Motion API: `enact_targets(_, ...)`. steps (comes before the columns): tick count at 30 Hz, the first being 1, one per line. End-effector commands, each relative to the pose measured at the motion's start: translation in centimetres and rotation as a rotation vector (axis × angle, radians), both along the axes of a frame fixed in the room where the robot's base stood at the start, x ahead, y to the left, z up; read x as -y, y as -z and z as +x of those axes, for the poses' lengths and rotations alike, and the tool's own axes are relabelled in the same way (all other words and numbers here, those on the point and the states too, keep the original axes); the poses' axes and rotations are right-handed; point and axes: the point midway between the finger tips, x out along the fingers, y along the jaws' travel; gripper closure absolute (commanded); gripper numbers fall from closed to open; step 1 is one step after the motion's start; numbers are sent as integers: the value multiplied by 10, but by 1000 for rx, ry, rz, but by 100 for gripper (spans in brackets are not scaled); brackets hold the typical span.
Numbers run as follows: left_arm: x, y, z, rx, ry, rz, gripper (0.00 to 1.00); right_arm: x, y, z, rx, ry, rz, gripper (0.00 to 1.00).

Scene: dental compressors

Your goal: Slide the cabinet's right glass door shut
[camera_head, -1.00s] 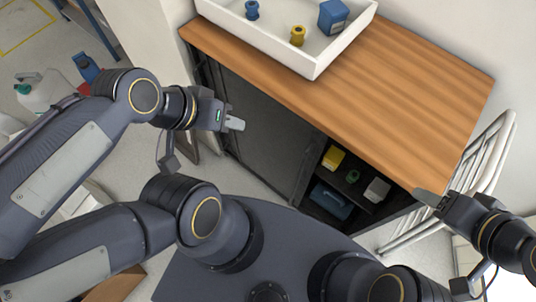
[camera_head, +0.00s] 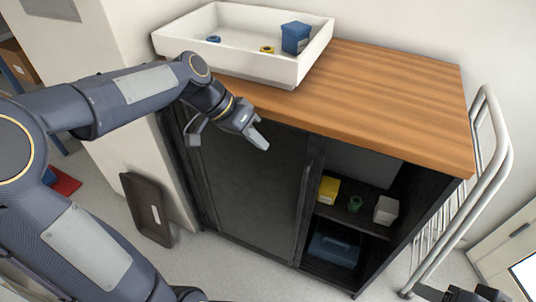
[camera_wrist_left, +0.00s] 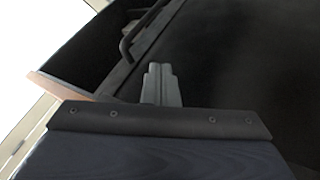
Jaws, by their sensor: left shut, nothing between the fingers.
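The cabinet (camera_head: 330,278) stands below a wooden top. Its dark glass door panel (camera_head: 250,190) covers the left part of the front, with an upright handle (camera_head: 304,200) near its right edge. The right part of the front is open and shows the shelves. My left gripper (camera_head: 258,138) is shut and empty in front of the panel, near its top and left of the handle. In the left wrist view its fingers (camera_wrist_left: 161,85) are together, with the handle (camera_wrist_left: 138,38) beyond them. Only a dark part of my right arm shows at the bottom right edge; its fingers cannot be made out.
Inside the opening are a yellow item (camera_head: 328,189), a green item (camera_head: 355,203), a white box (camera_head: 386,210) and a blue case (camera_head: 334,249). A white tray (camera_head: 235,66) stands on top. White rails (camera_head: 492,150) stand at the right.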

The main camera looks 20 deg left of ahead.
Motion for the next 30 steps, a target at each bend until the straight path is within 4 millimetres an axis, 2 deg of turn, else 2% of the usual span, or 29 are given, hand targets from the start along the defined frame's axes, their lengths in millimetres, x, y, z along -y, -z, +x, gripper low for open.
enact_targets(1, 6, 11, 1, -5, 3, 0, 100, 0, 4, 0, 0, 0, 0, 46)
enact_targets(11, 45, 68, 17, -5, 3, -1, 100, 0, 22, 0, 0, 0, 0, 46)
enact_targets(15, 66, 65, 12, 1, 4, 2, 100, 0, 23, 0, -1, 0, 0, 46)
enact_targets(19, 78, 65, 9, 0, 1, 1, 100, 0, 24, 0, -1, 0, 0, 46)
enact_targets(30, 83, 64, 7, -1, -2, 0, 100, 0, 24, 0, 0, 0, 0, 46)
